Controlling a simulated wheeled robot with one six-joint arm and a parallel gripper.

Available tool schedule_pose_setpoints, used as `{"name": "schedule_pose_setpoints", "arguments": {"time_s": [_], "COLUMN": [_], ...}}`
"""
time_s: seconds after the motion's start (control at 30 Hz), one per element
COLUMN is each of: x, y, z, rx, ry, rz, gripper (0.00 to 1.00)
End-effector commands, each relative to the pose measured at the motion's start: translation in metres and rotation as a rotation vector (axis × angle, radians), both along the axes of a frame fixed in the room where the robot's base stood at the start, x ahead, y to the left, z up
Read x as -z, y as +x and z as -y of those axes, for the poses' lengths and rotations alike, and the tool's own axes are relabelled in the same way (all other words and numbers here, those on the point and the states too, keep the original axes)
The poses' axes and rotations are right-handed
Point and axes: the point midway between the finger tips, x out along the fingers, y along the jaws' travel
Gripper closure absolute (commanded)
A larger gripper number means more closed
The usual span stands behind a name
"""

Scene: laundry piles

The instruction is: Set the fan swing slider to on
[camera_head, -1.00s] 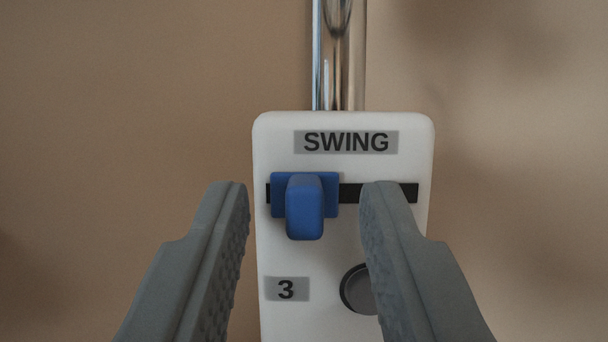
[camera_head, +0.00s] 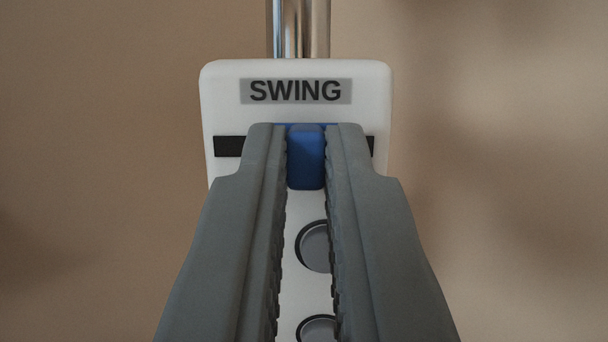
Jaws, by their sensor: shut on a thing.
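The white fan control panel (camera_head: 370,90) fills the middle of the view, with a SWING label (camera_head: 296,91) near its top. Below the label is a black horizontal slot (camera_head: 228,146) with the blue swing slider (camera_head: 306,160) in it. The slider stands near the middle of the slot, with slot showing on the left and a little on the right. My gripper (camera_head: 306,150) is shut on the slider's knob, one finger on each side. The fingers hide parts of the slot and the slider's base plate.
A shiny metal pole (camera_head: 298,28) rises behind the panel. Round grey buttons (camera_head: 316,246) sit below the slider, partly hidden by my fingers. A plain tan surface lies behind, with open room on both sides.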

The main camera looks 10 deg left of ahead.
Motion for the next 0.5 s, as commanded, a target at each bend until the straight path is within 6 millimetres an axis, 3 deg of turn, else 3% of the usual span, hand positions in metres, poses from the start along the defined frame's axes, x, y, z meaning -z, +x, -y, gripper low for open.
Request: {"name": "schedule_pose_setpoints", "arguments": {"time_s": [0.13,0.4,0.43,0.5], "x": [0.0000,-0.0001,-0.0001,-0.0001], "y": [0.0018,0.0019,0.0019,0.0018], "z": [0.0142,0.0151,0.0151,0.0150], "rx": [0.001,0.001,0.001,0.001], "ry": [-0.001,0.000,0.000,0.000], "rz": [0.000,0.000,0.000,0.000], "gripper": [1.00,1.00,0.86,0.73]}}
